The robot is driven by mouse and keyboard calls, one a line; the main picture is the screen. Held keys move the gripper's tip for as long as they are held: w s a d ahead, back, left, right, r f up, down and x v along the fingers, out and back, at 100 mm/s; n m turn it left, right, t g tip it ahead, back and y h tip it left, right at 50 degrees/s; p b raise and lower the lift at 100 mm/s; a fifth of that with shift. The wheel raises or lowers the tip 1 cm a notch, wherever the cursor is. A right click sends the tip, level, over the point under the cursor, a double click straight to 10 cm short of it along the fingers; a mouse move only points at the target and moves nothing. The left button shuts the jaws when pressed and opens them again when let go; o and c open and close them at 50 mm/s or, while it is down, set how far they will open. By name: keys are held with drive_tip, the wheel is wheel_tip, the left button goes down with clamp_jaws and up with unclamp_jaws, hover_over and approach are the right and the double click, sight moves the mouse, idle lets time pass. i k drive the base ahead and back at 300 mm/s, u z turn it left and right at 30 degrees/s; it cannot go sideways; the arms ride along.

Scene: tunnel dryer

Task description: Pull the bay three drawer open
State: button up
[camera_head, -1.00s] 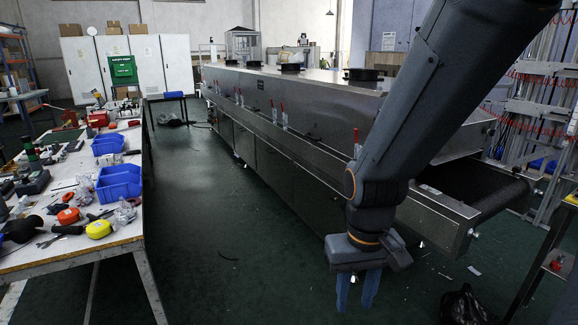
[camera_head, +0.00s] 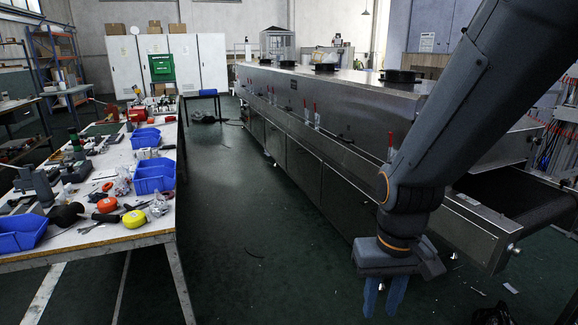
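The tunnel dryer (camera_head: 335,103) is a long steel machine running from the back centre to the right. Its lower side has a row of flat panels (camera_head: 305,168); I cannot tell which of them is the bay three drawer, and none looks pulled out. My gripper (camera_head: 384,298) hangs at the lower right with its blue fingers pointing down, slightly apart and with nothing between them. It is over the floor in front of the dryer's near end, apart from the panels. My arm hides part of the dryer's near side.
A cluttered workbench (camera_head: 150,226) with blue bins (camera_head: 153,176) stands on the left. The green floor (camera_head: 225,205) between bench and dryer is mostly clear. A black conveyor belt (camera_head: 515,195) sticks out of the dryer's near end. A dark bag (camera_head: 492,315) lies at the lower right.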

sight(303, 166)
drive_tip(key=u, duration=0.3)
drive_tip(key=i, duration=1.4)
drive_tip(key=u, duration=0.4)
drive_tip(key=i, duration=1.75)
drive_tip(key=z, duration=0.45)
drive_tip(key=i, duration=1.35)
drive_tip(key=z, duration=0.3)
